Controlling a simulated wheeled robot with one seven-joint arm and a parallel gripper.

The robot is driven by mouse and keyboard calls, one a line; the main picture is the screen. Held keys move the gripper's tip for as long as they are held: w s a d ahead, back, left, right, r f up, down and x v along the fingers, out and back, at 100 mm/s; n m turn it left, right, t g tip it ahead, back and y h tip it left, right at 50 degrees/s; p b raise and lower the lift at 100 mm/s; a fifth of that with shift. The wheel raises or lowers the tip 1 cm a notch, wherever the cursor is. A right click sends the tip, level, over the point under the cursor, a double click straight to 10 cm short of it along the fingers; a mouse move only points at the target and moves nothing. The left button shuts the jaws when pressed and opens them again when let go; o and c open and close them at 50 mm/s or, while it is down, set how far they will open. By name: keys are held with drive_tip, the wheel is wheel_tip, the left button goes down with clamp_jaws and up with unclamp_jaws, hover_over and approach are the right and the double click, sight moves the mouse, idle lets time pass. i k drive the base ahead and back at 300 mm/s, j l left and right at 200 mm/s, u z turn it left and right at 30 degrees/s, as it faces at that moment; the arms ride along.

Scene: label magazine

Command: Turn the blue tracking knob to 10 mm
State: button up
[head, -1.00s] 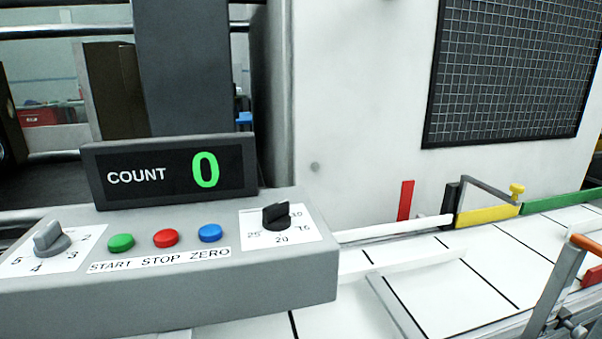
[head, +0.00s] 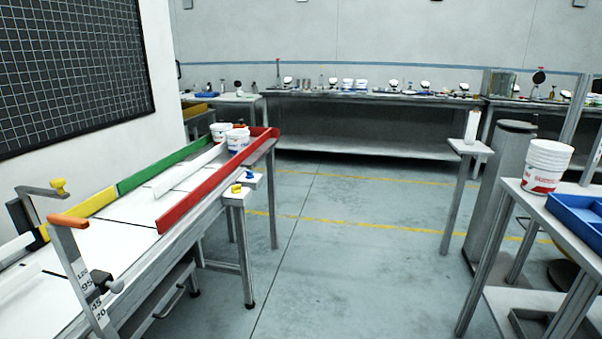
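A small blue knob (head: 249,175) sits on a pale block at the right side of the conveyor, past the middle of its length. A yellow knob (head: 236,188) sits on a neighbouring block just nearer to me. Both are small at this distance, and no scale marks or pointer setting can be read on the blue one. My gripper is not in view.
The white-topped conveyor (head: 122,222) runs away at left, with red (head: 205,190) and green (head: 165,166) guides and white tubs (head: 237,139) at its far end. An orange-handled post (head: 70,221) stands near. Open floor (head: 345,240) lies between it and the right table (head: 520,200).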

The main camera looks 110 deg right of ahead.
sight(250, 174)
drive_tip(key=z, duration=1)
drive_tip(key=l+z, duration=0.15)
drive_tip(key=l, duration=2.05)
drive_tip(key=k+l, duration=0.1)
drive_tip(key=l, duration=1.25)
